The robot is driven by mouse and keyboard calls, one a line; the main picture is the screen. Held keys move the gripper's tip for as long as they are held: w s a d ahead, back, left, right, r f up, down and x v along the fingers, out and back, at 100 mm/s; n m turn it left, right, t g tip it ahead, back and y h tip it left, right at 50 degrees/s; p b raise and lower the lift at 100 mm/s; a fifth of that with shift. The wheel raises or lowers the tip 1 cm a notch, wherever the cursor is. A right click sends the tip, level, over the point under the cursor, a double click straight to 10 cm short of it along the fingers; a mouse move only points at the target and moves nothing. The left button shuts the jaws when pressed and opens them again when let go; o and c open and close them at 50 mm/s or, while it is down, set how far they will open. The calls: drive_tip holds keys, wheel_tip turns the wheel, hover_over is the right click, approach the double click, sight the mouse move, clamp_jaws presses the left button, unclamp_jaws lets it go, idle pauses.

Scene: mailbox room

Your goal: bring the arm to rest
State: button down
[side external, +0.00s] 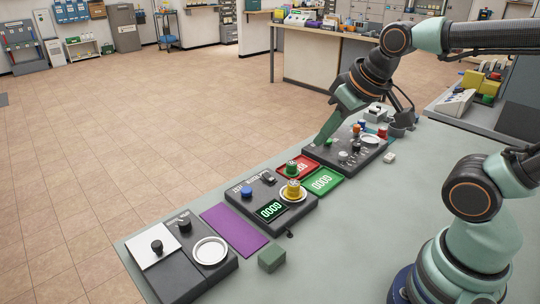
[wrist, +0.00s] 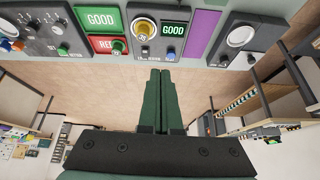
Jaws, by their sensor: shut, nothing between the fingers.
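My gripper (side external: 321,138) points down and to the left in the side external view, its green fingers in front of the far dark control panel (side external: 345,152). I cannot tell from this view whether the tips touch the panel. In the wrist view my gripper (wrist: 160,73) has its two green fingers side by side, closed together with nothing between them. There the fingertips show against the brown floor, below the row of panels.
Tiled floor (side external: 130,130) lies left.

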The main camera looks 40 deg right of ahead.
drive_tip(key=shift+s+r, duration=0.1)
drive_tip(key=shift+s, duration=0.5)
